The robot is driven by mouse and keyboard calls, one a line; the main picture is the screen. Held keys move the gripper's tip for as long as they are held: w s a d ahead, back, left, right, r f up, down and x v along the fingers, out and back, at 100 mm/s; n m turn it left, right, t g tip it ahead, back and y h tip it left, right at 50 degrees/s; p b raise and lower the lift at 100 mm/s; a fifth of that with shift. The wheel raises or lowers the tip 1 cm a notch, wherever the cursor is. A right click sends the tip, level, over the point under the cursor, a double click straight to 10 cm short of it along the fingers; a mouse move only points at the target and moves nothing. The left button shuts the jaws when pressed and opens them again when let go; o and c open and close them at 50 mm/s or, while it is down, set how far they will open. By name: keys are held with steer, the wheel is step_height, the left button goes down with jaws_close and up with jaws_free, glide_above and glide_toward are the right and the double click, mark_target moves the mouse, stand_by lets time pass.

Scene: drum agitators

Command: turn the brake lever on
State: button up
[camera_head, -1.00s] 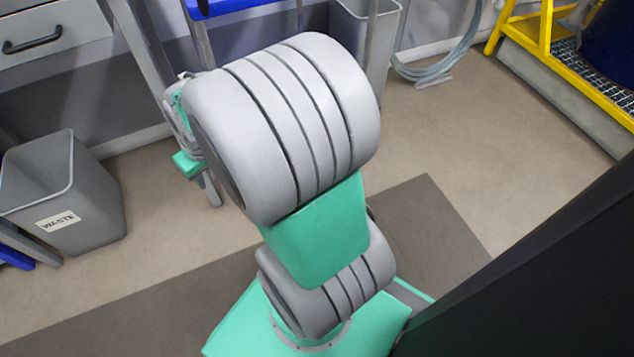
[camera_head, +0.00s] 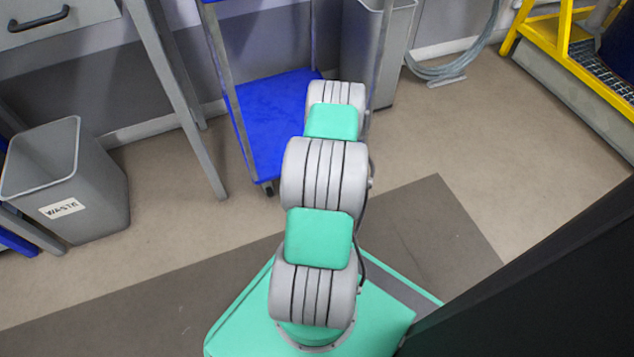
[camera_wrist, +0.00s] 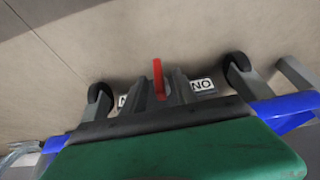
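A red brake lever (camera_wrist: 158,79) stands up from a grey bracket (camera_wrist: 178,92) near the middle of the wrist view. A white label reading "NO" (camera_wrist: 202,85) is right of it, and a second, mostly covered label (camera_wrist: 122,101) is left of it. The lever lies between the two labels, so I cannot tell its setting. Below it are a black edge and a broad dark green surface (camera_wrist: 180,150). My gripper's fingers show in neither view. In the head view my arm reaches away and hides its end.
Two dark wheels (camera_wrist: 98,104) flank the bracket, with blue parts at both sides. In the head view a blue-shelved cart (camera_head: 262,125) stands behind my arm. A waste bin (camera_head: 66,185) is left, a grey bin (camera_head: 349,45) behind, yellow steps (camera_head: 560,45) right.

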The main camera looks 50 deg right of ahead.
steer(key=shift+w+d+f, duration=0.1)
steer(key=shift+c, duration=0.5)
jaws_close()
